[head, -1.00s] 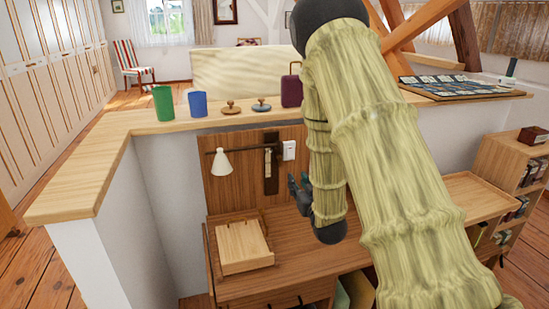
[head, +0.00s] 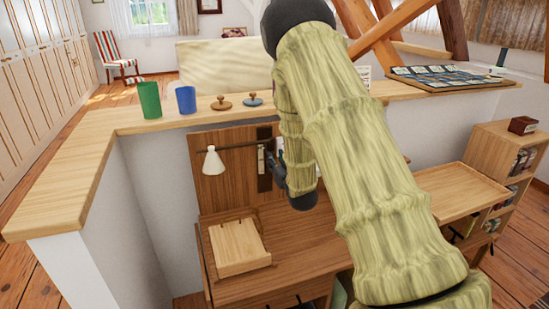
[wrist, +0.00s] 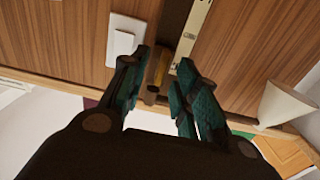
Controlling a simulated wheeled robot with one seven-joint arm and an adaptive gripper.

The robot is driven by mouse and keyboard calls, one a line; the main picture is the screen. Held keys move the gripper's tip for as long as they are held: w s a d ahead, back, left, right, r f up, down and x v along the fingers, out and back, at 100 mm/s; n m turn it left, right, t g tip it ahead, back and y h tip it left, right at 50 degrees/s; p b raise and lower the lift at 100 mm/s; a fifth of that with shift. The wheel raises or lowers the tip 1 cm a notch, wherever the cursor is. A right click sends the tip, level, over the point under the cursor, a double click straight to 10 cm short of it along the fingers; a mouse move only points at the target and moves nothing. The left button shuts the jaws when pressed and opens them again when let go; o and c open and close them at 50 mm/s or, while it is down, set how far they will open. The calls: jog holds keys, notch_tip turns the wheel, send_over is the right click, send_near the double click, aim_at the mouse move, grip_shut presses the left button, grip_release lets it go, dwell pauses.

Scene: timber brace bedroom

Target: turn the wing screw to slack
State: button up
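My gripper (wrist: 160,95) is open, its two teal-padded fingers apart near the wooden back panel. A small yellow-brown piece (wrist: 161,82) shows between the fingers, in front of a dark upright strip. It may be the wing screw; its wings are not clear, and I cannot tell whether a finger touches it. In the head view my gripper (head: 276,168) is at the dark strip (head: 264,133), which carries a pale metal plate (head: 261,158). The plate also shows in the wrist view (wrist: 188,70). The screw cannot be made out in the head view.
A lamp with a white shade (head: 213,161) hangs on a rod left of the strip; the shade is at right in the wrist view (wrist: 287,103). A white switch (wrist: 124,38) is close to one finger. A wooden stand (head: 238,248) sits on the desk below.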

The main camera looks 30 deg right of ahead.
jog(key=shift+x, duration=0.85)
grip_shut()
jog(key=shift+a+n, duration=0.1)
jog(key=shift+n, duration=0.2)
jog(key=shift+w+a+f+n+b, duration=0.1)
jog(key=shift+n+b, duration=2.1)
jog(key=shift+n, duration=3)
jog(key=shift+a+f+n+b, duration=0.15)
jog(key=shift+n+b, duration=2.05)
jog(key=shift+n, duration=3)
